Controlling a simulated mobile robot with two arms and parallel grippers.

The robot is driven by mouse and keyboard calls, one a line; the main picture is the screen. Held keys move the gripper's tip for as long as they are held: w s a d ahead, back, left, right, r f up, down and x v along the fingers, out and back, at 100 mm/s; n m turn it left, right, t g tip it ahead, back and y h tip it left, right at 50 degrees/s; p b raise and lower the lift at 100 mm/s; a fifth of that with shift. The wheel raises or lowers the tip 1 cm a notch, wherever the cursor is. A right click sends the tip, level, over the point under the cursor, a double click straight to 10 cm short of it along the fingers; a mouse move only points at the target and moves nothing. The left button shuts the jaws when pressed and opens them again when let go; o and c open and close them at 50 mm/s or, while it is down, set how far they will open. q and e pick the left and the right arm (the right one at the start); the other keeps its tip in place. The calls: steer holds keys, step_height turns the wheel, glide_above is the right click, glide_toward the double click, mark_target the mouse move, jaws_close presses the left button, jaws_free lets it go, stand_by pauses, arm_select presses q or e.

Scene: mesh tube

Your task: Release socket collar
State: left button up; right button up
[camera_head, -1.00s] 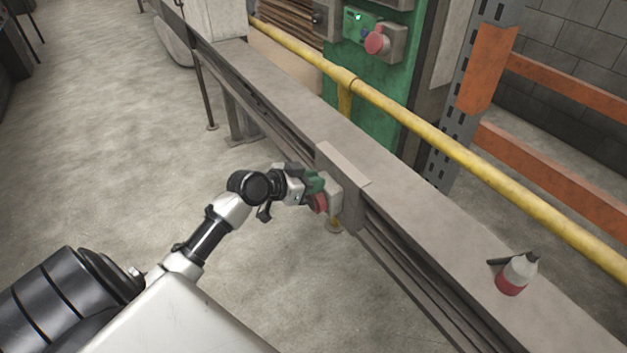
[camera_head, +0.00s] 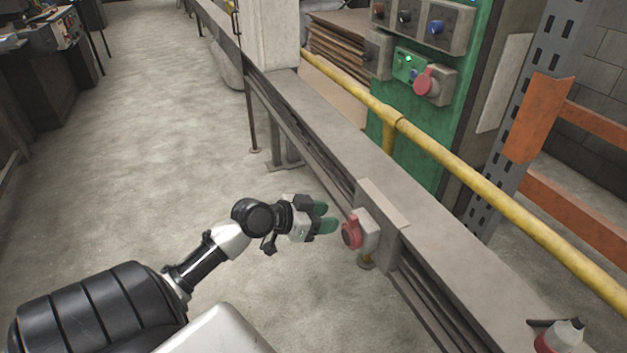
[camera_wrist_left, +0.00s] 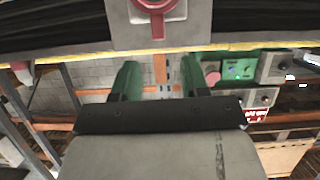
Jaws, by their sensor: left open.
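The red socket collar (camera_head: 350,232) sits on the front of a pale grey socket box (camera_head: 369,238), fixed to the side of the long grey rail. My left gripper (camera_head: 326,217), with green fingers, is open and empty just left of the collar, with a gap between them. In the left wrist view the collar (camera_wrist_left: 157,8) shows at the top edge, partly cut off, with a red tab hanging down. The two green fingers of the left gripper (camera_wrist_left: 160,78) stand apart below it, with nothing between them. My right gripper is not in view.
The grey rail (camera_head: 330,150) runs from back left to front right, with a yellow pipe (camera_head: 450,160) behind it. A red-and-white bottle (camera_head: 556,337) stands on the rail at lower right. A green control panel (camera_head: 420,100) stands behind.

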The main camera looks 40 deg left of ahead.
arm_select(q)
steer(key=shift+v, duration=1.65)
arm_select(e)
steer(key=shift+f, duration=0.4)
